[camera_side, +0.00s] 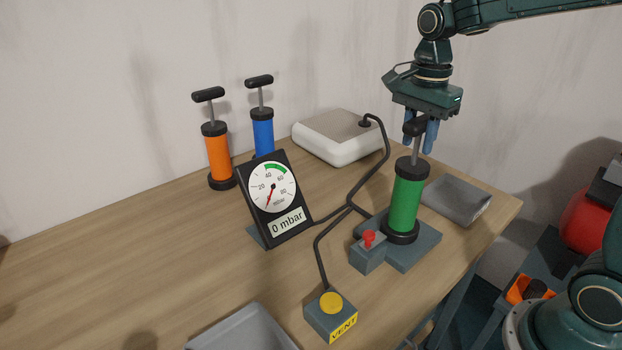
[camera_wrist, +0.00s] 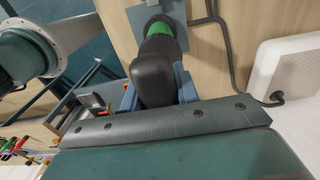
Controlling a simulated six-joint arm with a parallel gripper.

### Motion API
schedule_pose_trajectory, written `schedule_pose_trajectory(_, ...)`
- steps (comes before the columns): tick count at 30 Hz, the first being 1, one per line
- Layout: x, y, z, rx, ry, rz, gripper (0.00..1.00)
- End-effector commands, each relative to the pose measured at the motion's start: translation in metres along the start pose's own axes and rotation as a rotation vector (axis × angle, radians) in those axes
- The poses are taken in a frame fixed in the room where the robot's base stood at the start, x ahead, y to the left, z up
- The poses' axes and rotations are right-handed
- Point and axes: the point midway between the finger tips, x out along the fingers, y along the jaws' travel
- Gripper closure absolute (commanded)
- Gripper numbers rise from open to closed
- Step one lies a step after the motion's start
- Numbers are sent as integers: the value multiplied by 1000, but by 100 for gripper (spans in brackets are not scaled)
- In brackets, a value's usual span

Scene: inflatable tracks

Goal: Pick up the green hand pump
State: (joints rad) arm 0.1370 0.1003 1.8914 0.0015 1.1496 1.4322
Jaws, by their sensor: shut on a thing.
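The green hand pump (camera_side: 406,198) stands upright on a grey base plate (camera_side: 425,247), with a black collar at top and bottom. Its black handle (camera_side: 414,127) sits on a raised grey rod. My gripper (camera_side: 421,141) points down over the pump, and its blue fingers are shut on the handle. In the wrist view the handle (camera_wrist: 156,80) lies between the blue fingers (camera_wrist: 157,95), with the green barrel (camera_wrist: 158,28) beyond it. The handle hides part of the rod there.
An orange pump (camera_side: 219,159) and a blue pump (camera_side: 263,135) stand at the back left. A gauge (camera_side: 272,195) reads 0 mbar. Black hoses link the base, a white padded block (camera_side: 338,145) and a VENT button box (camera_side: 331,315).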

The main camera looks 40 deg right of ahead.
Motion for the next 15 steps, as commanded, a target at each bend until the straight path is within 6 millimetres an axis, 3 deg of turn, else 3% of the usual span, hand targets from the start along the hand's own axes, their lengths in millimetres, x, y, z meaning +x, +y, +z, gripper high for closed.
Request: schedule_pose_trajectory(15,-5,-1,0,0,0,-3,100)
